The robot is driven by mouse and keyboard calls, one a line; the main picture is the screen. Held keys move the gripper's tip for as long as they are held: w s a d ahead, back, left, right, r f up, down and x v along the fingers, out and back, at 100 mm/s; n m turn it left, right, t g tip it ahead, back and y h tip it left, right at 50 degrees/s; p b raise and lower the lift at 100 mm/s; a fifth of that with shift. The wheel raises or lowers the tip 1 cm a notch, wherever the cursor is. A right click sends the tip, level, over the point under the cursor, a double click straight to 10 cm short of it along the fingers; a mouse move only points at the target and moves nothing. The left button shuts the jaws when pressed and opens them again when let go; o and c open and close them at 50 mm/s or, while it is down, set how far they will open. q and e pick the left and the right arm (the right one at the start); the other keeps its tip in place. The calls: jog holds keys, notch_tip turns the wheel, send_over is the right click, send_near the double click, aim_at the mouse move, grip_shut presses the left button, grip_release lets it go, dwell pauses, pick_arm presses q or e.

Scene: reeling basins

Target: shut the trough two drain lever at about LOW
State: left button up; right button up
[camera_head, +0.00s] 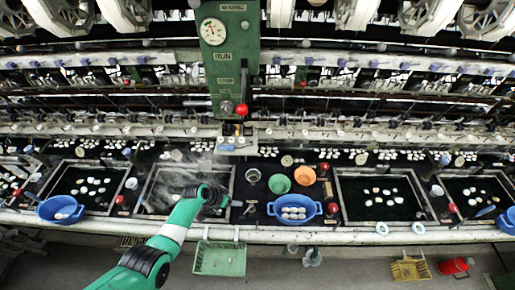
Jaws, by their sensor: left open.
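My left arm, green and black, reaches in from the bottom left. Its wrist lies over the front right corner of the second trough from the left (148,180), where steam shows. My left gripper (243,205) points right, over the dark deck between this trough and the blue basin; it is small and dark here, and open. A red knob (120,200) sits at the trough's left front, and another red knob (332,208) is right of the blue basin. I cannot tell which part is the trough two drain lever; the arm may hide it. My right gripper is not in view.
A blue basin (294,220) with cocoons, a green bowl (279,184) and an orange bowl (305,176) stand right of the gripper. A green post with a gauge (228,65) rises behind. A green crate (220,273) lies below the front edge.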

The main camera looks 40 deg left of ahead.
pick_arm(q)
jog(key=w+d+r+m+t+p, duration=0.1)
jog(key=w+d+r+t, duration=0.1)
jog(key=w+r, duration=0.4)
jog(key=w+d+r+m+t+p, duration=0.1)
jog(key=w+r, duration=0.5)
jog(key=r, duration=0.8)
jog(key=shift+d+r+t+y, duration=0.15)
jog(key=shift+d+t+y, duration=0.3)
jog(key=shift+t, duration=0.35)
jog(key=shift+w, duration=0.1)
